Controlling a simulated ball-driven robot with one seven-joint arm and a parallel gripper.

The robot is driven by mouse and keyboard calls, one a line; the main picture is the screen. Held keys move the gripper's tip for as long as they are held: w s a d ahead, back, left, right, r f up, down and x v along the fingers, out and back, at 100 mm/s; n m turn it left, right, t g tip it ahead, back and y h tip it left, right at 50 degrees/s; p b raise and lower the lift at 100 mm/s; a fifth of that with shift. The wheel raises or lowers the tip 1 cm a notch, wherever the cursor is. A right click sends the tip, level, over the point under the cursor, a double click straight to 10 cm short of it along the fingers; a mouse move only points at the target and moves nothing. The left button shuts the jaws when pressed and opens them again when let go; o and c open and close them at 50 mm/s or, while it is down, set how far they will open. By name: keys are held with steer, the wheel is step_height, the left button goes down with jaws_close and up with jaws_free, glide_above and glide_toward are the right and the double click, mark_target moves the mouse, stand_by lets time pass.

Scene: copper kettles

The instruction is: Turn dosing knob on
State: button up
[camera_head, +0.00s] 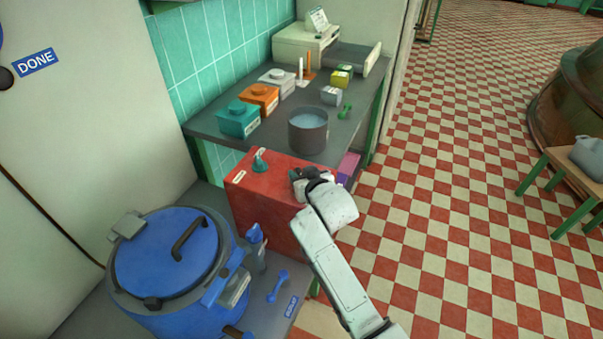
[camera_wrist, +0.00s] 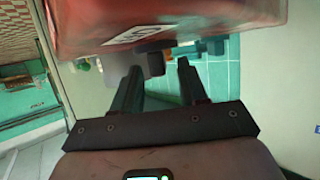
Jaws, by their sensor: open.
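A red box (camera_head: 268,196) stands between the blue kettle and the grey shelf. A teal knob (camera_head: 260,163) sits upright on its top near the left end, next to a small white label. I cannot tell from any readable text whether this is the dosing knob. My gripper (camera_head: 297,178) is at the right part of the box top, apart from the teal knob. In the wrist view my gripper (camera_wrist: 159,68) has its two fingers spread with nothing held between them. The red box (camera_wrist: 200,18) with a white label (camera_wrist: 140,33) fills the top of that view, close to the fingers.
The blue lidded kettle (camera_head: 170,255) stands at the lower left with a blue handle (camera_head: 278,286) beside it. The grey shelf (camera_head: 240,143) behind holds a grey pot (camera_head: 307,130), coloured boxes and a scale-like machine (camera_head: 305,42).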

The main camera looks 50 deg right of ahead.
steer(key=shift+w+d+f, duration=0.1)
steer(key=shift+w+d, duration=0.05)
steer(key=shift+w, duration=0.05)
steer(key=shift+c, duration=0.4)
jaws_close()
